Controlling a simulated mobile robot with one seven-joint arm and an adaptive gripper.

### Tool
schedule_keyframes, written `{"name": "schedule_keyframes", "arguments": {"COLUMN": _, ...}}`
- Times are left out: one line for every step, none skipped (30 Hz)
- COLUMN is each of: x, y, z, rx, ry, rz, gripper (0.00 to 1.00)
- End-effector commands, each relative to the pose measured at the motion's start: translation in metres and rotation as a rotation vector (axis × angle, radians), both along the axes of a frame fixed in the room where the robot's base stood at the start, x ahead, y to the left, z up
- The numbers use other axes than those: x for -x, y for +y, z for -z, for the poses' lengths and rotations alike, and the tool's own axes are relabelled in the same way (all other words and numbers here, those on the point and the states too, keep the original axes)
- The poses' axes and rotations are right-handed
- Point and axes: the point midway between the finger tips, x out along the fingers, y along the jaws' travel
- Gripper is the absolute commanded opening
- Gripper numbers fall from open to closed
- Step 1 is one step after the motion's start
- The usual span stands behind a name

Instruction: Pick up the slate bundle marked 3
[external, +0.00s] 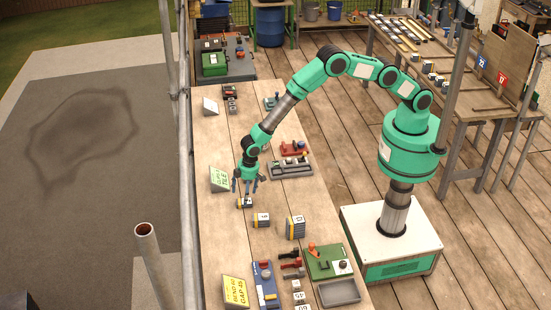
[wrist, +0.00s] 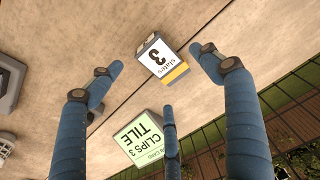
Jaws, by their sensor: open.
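The slate bundle marked 3 (wrist: 160,58) is a small block with a white label reading "Slates 3" and a yellow band; it lies on the wooden bench. In the external view the same bundle (external: 245,203) sits just below my gripper (external: 247,185). My gripper is open and points down. In the wrist view its blue fingers are spread around the bundle, one at the left, one at the right and one below. The bundle appears between the left and right fingertips, with visible gaps to both. Contact is not visible.
Two more banded bundles, a smaller one (external: 261,220) and a larger one (external: 295,227), stand nearby toward the front right. Trays with tools (external: 291,168) lie to the right.

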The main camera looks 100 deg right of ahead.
Motion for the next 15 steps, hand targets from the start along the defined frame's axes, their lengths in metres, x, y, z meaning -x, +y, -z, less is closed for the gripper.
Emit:
{"name": "schedule_keyframes", "arguments": {"x": 0.001, "y": 0.0, "z": 0.006, "rx": 0.0, "ry": 0.002, "rz": 0.0, "gripper": 0.78}}
{"name": "schedule_keyframes", "arguments": {"x": 0.001, "y": 0.0, "z": 0.009, "rx": 0.0, "ry": 0.002, "rz": 0.0, "gripper": 0.78}}
{"name": "schedule_keyframes", "arguments": {"x": 0.0, "y": 0.0, "z": 0.013, "rx": 0.0, "ry": 0.002, "rz": 0.0, "gripper": 0.78}}
{"name": "schedule_keyframes", "arguments": {"x": 0.0, "y": 0.0, "z": 0.016, "rx": 0.0, "ry": 0.002, "rz": 0.0, "gripper": 0.78}}
{"name": "schedule_keyframes", "arguments": {"x": -0.001, "y": 0.0, "z": 0.019, "rx": 0.0, "ry": 0.002, "rz": 0.0, "gripper": 0.78}}
{"name": "schedule_keyframes", "arguments": {"x": -0.001, "y": 0.0, "z": 0.022, "rx": 0.0, "ry": 0.001, "rz": 0.0, "gripper": 0.78}}
{"name": "schedule_keyframes", "arguments": {"x": -0.002, "y": 0.0, "z": 0.023, "rx": 0.0, "ry": 0.0, "rz": 0.0, "gripper": 0.78}}
{"name": "schedule_keyframes", "arguments": {"x": -0.002, "y": 0.0, "z": 0.025, "rx": 0.0, "ry": 0.0, "rz": 0.0, "gripper": 0.78}}
{"name": "schedule_keyframes", "arguments": {"x": -0.003, "y": 0.0, "z": 0.027, "rx": 0.0, "ry": 0.0, "rz": 0.0, "gripper": 0.78}}
{"name": "schedule_keyframes", "arguments": {"x": -0.003, "y": 0.0, "z": 0.028, "rx": 0.0, "ry": 0.0, "rz": 0.0, "gripper": 0.78}}
{"name": "schedule_keyframes", "arguments": {"x": -0.003, "y": 0.0, "z": 0.029, "rx": 0.0, "ry": 0.0, "rz": 0.0, "gripper": 0.78}}
{"name": "schedule_keyframes", "arguments": {"x": -0.003, "y": 0.0, "z": 0.029, "rx": 0.0, "ry": 0.0, "rz": 0.0, "gripper": 0.78}}
{"name": "schedule_keyframes", "arguments": {"x": -0.003, "y": 0.0, "z": 0.03, "rx": 0.0, "ry": 0.0, "rz": 0.0, "gripper": 0.78}}
{"name": "schedule_keyframes", "arguments": {"x": -0.003, "y": 0.0, "z": 0.03, "rx": 0.0, "ry": 0.0, "rz": 0.0, "gripper": 0.78}}
{"name": "schedule_keyframes", "arguments": {"x": -0.003, "y": 0.0, "z": 0.03, "rx": 0.0, "ry": 0.0, "rz": 0.0, "gripper": 0.78}}
